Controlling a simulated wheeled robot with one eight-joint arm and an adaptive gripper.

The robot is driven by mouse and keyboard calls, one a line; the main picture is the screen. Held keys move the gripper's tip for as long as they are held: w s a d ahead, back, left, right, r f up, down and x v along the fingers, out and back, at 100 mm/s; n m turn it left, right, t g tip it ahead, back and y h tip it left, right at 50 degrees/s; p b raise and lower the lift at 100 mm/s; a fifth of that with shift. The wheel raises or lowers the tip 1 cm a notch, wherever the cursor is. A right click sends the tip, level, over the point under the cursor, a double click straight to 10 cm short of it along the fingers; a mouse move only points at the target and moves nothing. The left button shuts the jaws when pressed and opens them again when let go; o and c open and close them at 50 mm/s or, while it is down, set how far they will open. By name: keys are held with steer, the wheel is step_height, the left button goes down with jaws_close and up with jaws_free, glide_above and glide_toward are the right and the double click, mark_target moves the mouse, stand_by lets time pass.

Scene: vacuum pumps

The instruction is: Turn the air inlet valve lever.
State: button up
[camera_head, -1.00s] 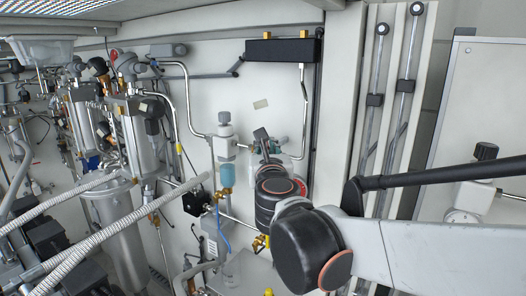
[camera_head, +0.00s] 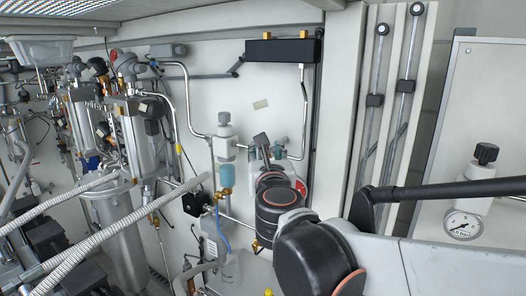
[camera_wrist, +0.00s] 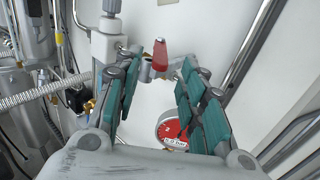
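A red lever (camera_wrist: 160,55) stands upright on a metal valve fitting (camera_wrist: 150,74) in the wrist view. I take it to be the air inlet valve lever. My gripper (camera_wrist: 160,76) has teal-padded fingers spread apart, one on each side of the lever, with visible gaps in the picture. Whether the tips reach the lever's depth is unclear. In the head view my gripper (camera_head: 266,154) is in front of the white wall panel, and my own arm partly hides that area. I cannot make out the lever there.
A red-faced gauge (camera_wrist: 172,130) sits below the lever, partly behind my gripper. A white regulator with a grey knob (camera_head: 225,135) stands left of my gripper. Steel pipes (camera_head: 304,115) run close by. A gauge (camera_head: 462,225) is at the right. Metal cylinders and hoses crowd the left.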

steer(key=s, duration=0.9)
steer(key=shift+d, duration=0.2)
steer(key=shift+c, duration=0.4)
steer(key=c, duration=0.4)
steer(key=shift+w+n, duration=0.3)
jaws_close()
steer(key=w+d+n+y, duration=0.1)
steer(key=w+n+y, duration=0.4)
steer(key=w+n, duration=0.3)
steer(key=d+n+g+y+b, duration=0.2)
steer(key=d+n+g+y, duration=0.45)
steer(key=d+n, duration=0.8)
steer(key=w+a+n+p, duration=0.1)
steer(key=w+a+n, duration=0.1)
steer(key=a, duration=0.3)
steer(key=w+a+n+p, duration=0.1)
steer(key=w+a+n, duration=0.1)
steer(key=w+a, duration=0.2)
steer(key=shift+w+a+y, duration=0.4)
steer(key=shift+a+y, duration=0.05)
steer(key=shift+a, duration=0.65)
